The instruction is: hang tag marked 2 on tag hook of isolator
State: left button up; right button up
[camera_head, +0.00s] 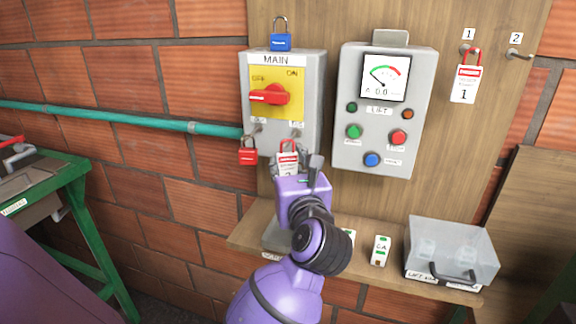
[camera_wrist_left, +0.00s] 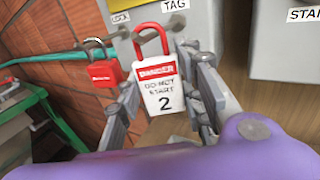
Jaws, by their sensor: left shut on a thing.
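The tag marked 2 (camera_wrist_left: 163,88) is a white tag with a red danger band and a red loop. It is between the fingers of my left gripper (camera_wrist_left: 160,105), which is shut on it. In the head view the tag (camera_head: 287,163) is just below the isolator (camera_head: 310,100), a grey MAIN box with a red rotary handle on a yellow plate. The tag hook (camera_head: 296,134) is at the box's lower right. The tag's red loop is at the hook in the left wrist view; I cannot tell whether it is around it. My right gripper is not in view.
A red padlock (camera_head: 248,152) hangs at the isolator's lower left and a blue padlock (camera_head: 281,36) sits on top. The LIFT panel (camera_head: 385,110) is to the right. Tag 1 (camera_head: 466,82) hangs on peg 1; peg 2 (camera_head: 515,53) is bare. A clear box (camera_head: 450,247) stands on the shelf.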

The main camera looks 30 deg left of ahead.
pick_arm(q)
jog(key=o, duration=1.1)
jog(key=shift+c, duration=0.2)
